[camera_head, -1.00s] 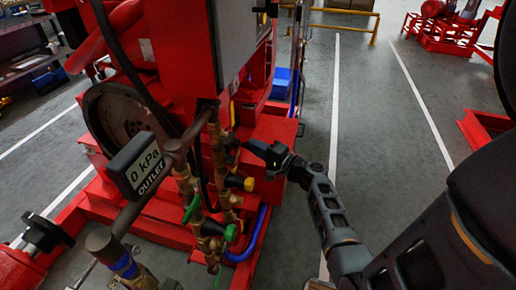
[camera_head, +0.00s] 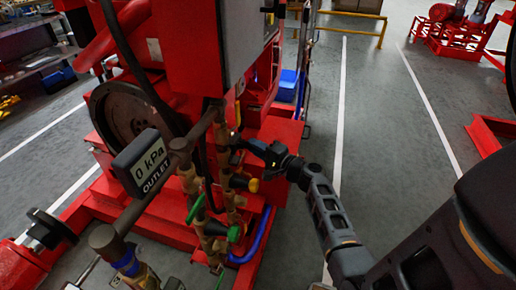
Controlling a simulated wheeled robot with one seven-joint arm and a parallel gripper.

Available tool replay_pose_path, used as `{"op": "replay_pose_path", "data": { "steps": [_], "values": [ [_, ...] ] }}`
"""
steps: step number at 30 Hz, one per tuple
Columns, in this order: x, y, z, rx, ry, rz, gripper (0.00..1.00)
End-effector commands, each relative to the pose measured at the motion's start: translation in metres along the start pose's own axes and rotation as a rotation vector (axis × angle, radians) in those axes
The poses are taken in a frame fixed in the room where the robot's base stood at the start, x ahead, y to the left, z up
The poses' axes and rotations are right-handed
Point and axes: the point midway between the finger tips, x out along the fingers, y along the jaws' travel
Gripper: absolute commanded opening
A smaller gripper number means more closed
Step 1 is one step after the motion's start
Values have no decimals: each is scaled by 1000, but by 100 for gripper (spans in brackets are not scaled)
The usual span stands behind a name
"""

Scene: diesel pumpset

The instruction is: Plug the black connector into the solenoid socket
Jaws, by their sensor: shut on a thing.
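My gripper (camera_head: 242,143) reaches in from the right, beside the upright brass valve pipework (camera_head: 231,165) of the red pumpset. It is shut on a small dark piece at its fingertips, which appears to be the black connector (camera_head: 235,141). The connector is tiny and dark against the pipework, so its shape and tilt are hard to read. The solenoid socket cannot be clearly picked out among the brass fittings. I cannot tell whether the connector touches it.
A grey cabinet (camera_head: 243,50) rises above. Open floor (camera_head: 385,130) lies to the right.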

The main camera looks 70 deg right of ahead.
Motion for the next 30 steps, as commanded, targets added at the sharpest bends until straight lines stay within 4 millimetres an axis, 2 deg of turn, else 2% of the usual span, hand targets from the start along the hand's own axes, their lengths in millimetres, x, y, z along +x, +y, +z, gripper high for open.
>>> {"op": "replay_pose_path", "data": {
  "steps": [9, 10, 18, 26, 30],
  "values": [
    [4, -1, 2, -1, -3, -1, 0],
    [4, -1, 2, -1, -3, -1, 20],
    [4, 0, 2, -1, -1, -1, 46],
    [3, 0, 2, 0, -1, 0, 47],
    [-8, 0, 1, -1, 2, 0, 47]
  ]
}}
